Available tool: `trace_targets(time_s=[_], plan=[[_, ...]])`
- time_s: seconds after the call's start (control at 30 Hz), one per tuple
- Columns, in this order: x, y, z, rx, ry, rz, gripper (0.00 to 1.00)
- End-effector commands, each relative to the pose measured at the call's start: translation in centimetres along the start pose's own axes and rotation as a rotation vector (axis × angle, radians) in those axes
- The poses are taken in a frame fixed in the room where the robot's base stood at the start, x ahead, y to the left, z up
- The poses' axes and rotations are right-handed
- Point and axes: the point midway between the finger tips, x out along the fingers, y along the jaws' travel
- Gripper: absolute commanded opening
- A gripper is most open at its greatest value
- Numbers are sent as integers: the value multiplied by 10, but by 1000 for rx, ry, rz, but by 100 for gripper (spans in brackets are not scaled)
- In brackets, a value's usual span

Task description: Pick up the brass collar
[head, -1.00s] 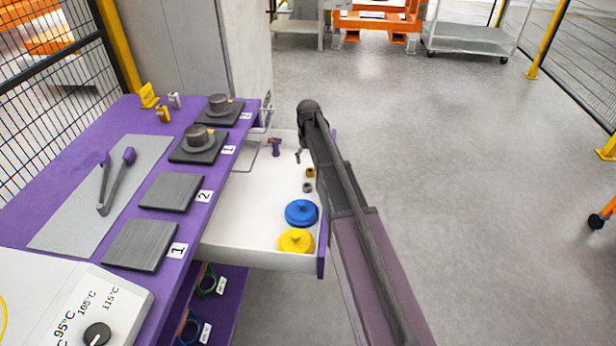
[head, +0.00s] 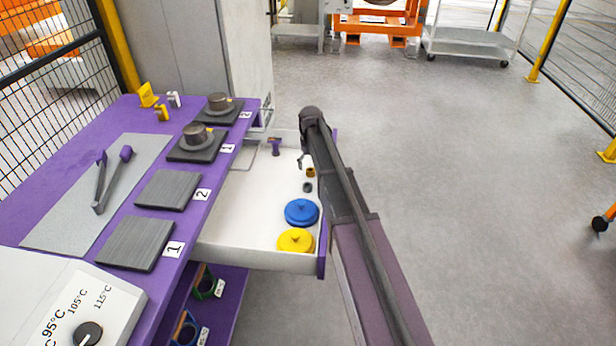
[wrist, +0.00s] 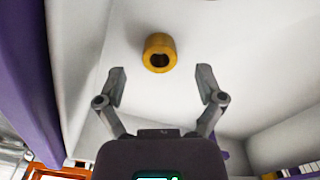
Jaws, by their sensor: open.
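The brass collar (head: 310,172) is a small golden ring in the open white drawer, near its right wall, in the head view. In the wrist view the brass collar (wrist: 160,52) lies on the white drawer floor, its dark bore facing the camera. My gripper (wrist: 160,76) has its two grey fingers spread apart with nothing between them. The collar shows just beyond the fingertips, roughly centred between them, and apart from them.
The drawer walls stand close around my gripper. The purple bench (head: 60,190) lies to the left.

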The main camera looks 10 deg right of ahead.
Motion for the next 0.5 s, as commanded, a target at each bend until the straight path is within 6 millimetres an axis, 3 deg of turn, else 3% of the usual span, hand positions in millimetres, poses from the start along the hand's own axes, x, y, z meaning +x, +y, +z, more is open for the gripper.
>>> trace_targets(time_s=[0.2,0.5], plan=[[19,1,0,0,0,0,87],[24,1,0,0,0,0,87]])
